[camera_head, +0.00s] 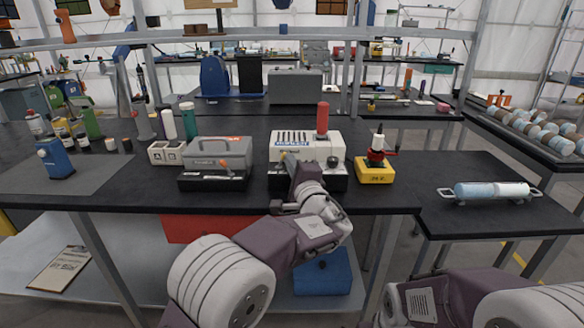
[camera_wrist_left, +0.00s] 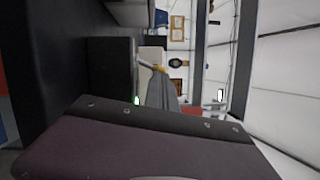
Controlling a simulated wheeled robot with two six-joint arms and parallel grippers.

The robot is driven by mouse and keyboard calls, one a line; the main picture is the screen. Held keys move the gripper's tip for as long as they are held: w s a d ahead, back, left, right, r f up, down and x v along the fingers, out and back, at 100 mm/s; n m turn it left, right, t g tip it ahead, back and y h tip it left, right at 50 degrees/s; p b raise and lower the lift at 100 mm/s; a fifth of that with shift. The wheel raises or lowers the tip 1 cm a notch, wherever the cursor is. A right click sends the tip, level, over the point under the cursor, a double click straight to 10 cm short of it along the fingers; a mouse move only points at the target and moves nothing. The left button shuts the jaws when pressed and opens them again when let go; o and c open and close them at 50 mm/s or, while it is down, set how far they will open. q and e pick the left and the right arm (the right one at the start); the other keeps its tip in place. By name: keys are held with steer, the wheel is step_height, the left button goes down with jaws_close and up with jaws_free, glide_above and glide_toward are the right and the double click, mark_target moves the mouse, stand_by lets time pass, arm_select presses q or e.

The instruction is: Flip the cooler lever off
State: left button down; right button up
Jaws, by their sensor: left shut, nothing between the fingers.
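A white boxy unit with a dark base and a striped label, apparently the cooler (camera_head: 325,146), stands near the front edge of the black bench. My left gripper (camera_head: 291,162) is at its front face, fingers pointing away from me, shut and empty. A small yellow piece, perhaps the lever (camera_head: 283,155), shows at the fingertips; I cannot tell its position or whether they touch. In the left wrist view the grey fingers (camera_wrist_left: 163,92) have a yellow piece (camera_wrist_left: 159,68) at their tips, and a green light (camera_wrist_left: 137,100) glows beside them. My right gripper is out of view.
A grey-topped device (camera_head: 219,152) stands left of the cooler. A yellow box with a red-black top (camera_head: 374,171) stands close on its right. A red cylinder (camera_head: 322,119) rises by the cooler. A blue tool (camera_head: 55,158) sits far left. Bench space (camera_head: 130,200) front left is clear.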

arm_select(q)
steer(key=shift+a+n+b, duration=0.2)
steer(key=shift+n+b, duration=0.4)
steer(key=shift+b, duration=0.05)
steer(key=shift+a+r+n+g+b, duration=0.35)
steer(key=shift+a+n+g+b, duration=0.05)
steer(key=shift+n+b, duration=0.7)
steer(key=shift+a+r+n+g+b, duration=0.2)
steer(key=shift+a+n+g+b, duration=0.15)
steer(key=shift+n+b, duration=0.4)
steer(key=shift+a+n+h, duration=0.15)
steer(key=shift+n+h, duration=0.2)
steer(key=shift+h, duration=0.05)
steer(key=shift+a+r+n+g+h+b, duration=0.2)
steer(key=shift+a+n+g+h+b, duration=0.25)
steer(key=shift+n+b, duration=0.7)
steer(key=shift+a, duration=0.15)
